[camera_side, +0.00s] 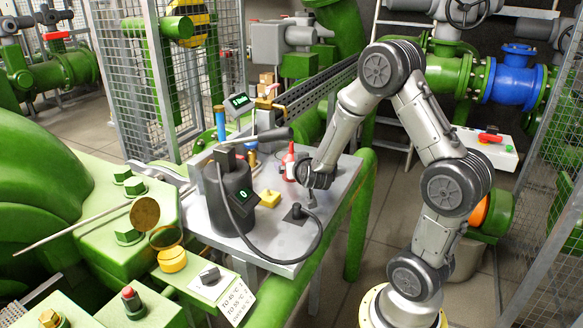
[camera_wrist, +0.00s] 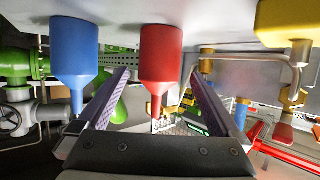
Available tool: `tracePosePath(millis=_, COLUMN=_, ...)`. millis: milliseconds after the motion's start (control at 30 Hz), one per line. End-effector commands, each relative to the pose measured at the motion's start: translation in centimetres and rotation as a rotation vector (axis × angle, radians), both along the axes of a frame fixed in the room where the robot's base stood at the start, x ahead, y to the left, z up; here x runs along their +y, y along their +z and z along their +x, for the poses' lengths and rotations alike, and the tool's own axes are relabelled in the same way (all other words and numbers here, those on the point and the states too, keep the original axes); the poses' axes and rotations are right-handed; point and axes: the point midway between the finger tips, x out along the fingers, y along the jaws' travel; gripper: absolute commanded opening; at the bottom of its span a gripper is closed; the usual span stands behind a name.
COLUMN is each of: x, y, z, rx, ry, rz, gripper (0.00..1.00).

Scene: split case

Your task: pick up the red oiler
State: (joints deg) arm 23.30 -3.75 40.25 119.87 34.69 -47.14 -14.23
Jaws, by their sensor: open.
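The red oiler (camera_side: 289,160) stands on the grey work table (camera_side: 290,245), on its far right side, with its narrow spout up. In the wrist view, where the scene appears upside down, the red oiler (camera_wrist: 161,55) is centred between the two fingers. My gripper (camera_side: 298,170) is low beside the oiler in the side view and partly overlaps it. In the wrist view my gripper (camera_wrist: 160,76) is open, with a finger on each side of the oiler and visible gaps to both.
A similar blue oiler (camera_wrist: 74,55) stands close beside one finger. A yellow block (camera_side: 269,198) and a black device with a hose (camera_side: 232,200) are on the table. A small display (camera_side: 239,101) stands behind.

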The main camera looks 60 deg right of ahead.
Motion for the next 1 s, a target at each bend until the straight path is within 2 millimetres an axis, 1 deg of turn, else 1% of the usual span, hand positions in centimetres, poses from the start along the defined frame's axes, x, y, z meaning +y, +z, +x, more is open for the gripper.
tracePosePath(millis=33, x=-0.7, y=-0.5, z=0.4, rx=0.003, ry=-0.004, rz=0.001, gripper=1.0)
tracePosePath(millis=100, x=-1.5, y=-0.9, z=0.9, rx=0.004, ry=-0.002, rz=0.001, gripper=1.0)
tracePosePath(millis=200, x=-2.3, y=-1.3, z=1.7, rx=0.002, ry=-0.002, rz=0.001, gripper=1.0)
tracePosePath(millis=333, x=-2.8, y=-1.6, z=2.1, rx=0.002, ry=-0.001, rz=0.001, gripper=1.0)
tracePosePath(millis=533, x=-2.8, y=-1.6, z=2.1, rx=0.001, ry=0.0, rz=0.001, gripper=1.0)
tracePosePath(millis=567, x=-2.8, y=-1.6, z=2.1, rx=0.001, ry=0.0, rz=0.001, gripper=0.96)
tracePosePath(millis=700, x=-2.8, y=-1.6, z=2.1, rx=0.001, ry=0.0, rz=0.0, gripper=0.71)
tracePosePath(millis=967, x=-2.8, y=-1.6, z=2.1, rx=0.001, ry=0.0, rz=0.0, gripper=0.24)
tracePosePath(millis=1000, x=-2.8, y=-1.6, z=2.1, rx=0.001, ry=0.0, rz=0.0, gripper=0.17)
